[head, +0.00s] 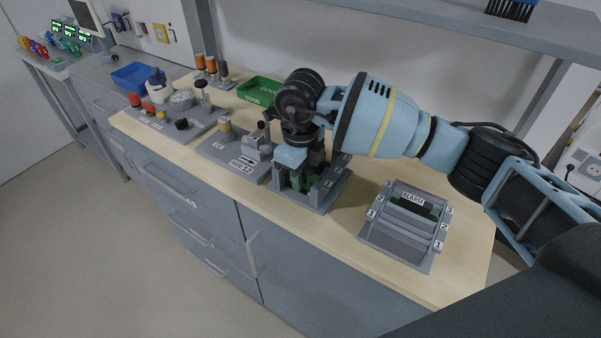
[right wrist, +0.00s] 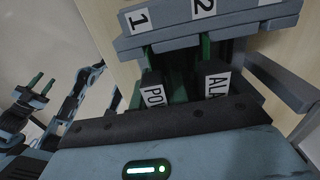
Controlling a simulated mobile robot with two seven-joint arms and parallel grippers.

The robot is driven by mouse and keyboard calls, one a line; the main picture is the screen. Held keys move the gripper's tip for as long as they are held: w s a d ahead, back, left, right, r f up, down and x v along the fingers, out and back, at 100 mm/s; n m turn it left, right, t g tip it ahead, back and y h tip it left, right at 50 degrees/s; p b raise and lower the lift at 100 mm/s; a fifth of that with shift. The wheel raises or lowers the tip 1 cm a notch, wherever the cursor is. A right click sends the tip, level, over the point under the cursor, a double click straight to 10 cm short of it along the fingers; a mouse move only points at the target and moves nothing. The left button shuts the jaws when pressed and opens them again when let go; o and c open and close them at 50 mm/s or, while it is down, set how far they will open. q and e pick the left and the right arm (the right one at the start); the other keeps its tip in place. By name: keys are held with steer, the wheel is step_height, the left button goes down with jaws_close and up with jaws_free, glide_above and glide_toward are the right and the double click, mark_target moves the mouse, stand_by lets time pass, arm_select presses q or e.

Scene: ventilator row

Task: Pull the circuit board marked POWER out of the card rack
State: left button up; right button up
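The near card rack (head: 322,197) is grey, with slot numbers on its edges. It shows large in the right wrist view (right wrist: 165,40). My right gripper (head: 296,168) points down at this rack, right over the boards.
A second grey rack (head: 395,245) with a labelled board stands to the right. Left of the near rack are a grey fixture (head: 222,150), bottles and knobs, a green tray (head: 262,90) and a blue bin (head: 132,76). A shelf (head: 430,32) hangs above.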

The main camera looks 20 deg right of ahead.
jaws_close()
steer(key=shift+o, duration=0.2)
jaws_free()
jaws_close()
arm_select(q)
steer(key=shift+s, duration=0.1)
arm_select(e)
steer(key=shift+r, duration=0.25)
